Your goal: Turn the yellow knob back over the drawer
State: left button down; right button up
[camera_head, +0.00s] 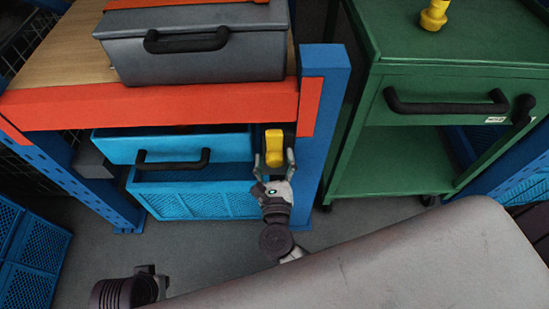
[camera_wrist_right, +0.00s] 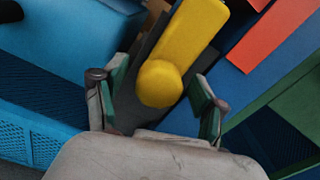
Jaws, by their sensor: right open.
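The yellow knob (camera_head: 274,147) is on a dark plate between the blue drawer unit and the blue post, under the orange beam. It hangs roughly upright in the head view. My right gripper (camera_head: 273,163) is open at its lower end, with a finger on each side. In the right wrist view the knob (camera_wrist_right: 182,50) runs slantwise, its rounded end between the open fingers of my right gripper (camera_wrist_right: 154,92). I cannot tell whether they touch it. The light blue drawer (camera_head: 225,179) with a black handle is left of the knob.
A grey case (camera_head: 200,58) stands on the wooden top above the orange beam (camera_head: 160,107). The blue post (camera_head: 322,120) is close on the right. A green cabinet (camera_head: 450,75) with a yellow object (camera_head: 433,15) on top stands farther right. Blue crates (camera_head: 32,260) are lower left.

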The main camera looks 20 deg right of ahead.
grip_shut()
dwell(0.3)
